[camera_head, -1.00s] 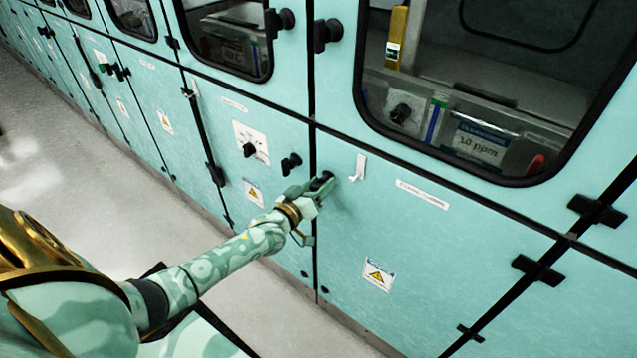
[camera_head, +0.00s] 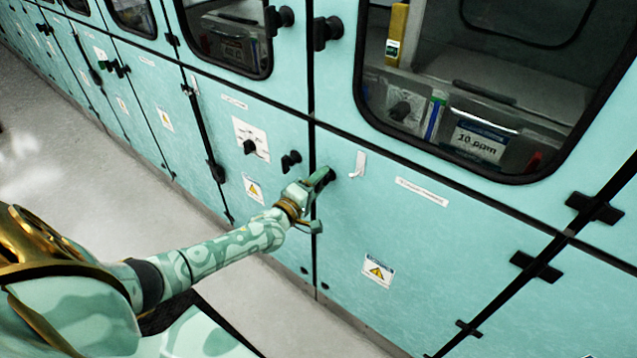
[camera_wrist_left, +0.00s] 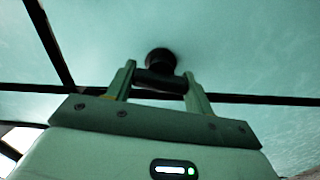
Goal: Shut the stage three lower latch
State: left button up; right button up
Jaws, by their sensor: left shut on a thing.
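The lower latch is a black knob with a bar-shaped handle (camera_wrist_left: 160,78) on a pale teal lower door (camera_head: 400,235). My left gripper (camera_head: 322,178) reaches it near the door's upper left edge and hides most of it in the head view. In the left wrist view the left gripper's (camera_wrist_left: 158,84) two fingers are shut on the latch handle, one on each side. The latch's round base (camera_wrist_left: 161,57) shows just beyond the fingers. The door looks flush with its neighbours. My right gripper is not in view.
A similar black latch (camera_head: 290,160) sits on the neighbouring panel to the left. A windowed upper door with a black knob (camera_head: 327,32) is above. Grey floor (camera_head: 110,220) lies open at left.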

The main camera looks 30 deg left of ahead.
pick_arm(q)
jog(key=shift+n, duration=0.9)
jog(key=shift+f, duration=0.1)
jog(key=o, duration=1)
jog(key=s, duration=0.5)
jog(key=s+a+p, duration=0.1)
jog(key=s, duration=0.5)
jog(key=s+p, duration=0.1)
jog(key=s, duration=0.4)
jog(key=shift+s+a, duration=0.2)
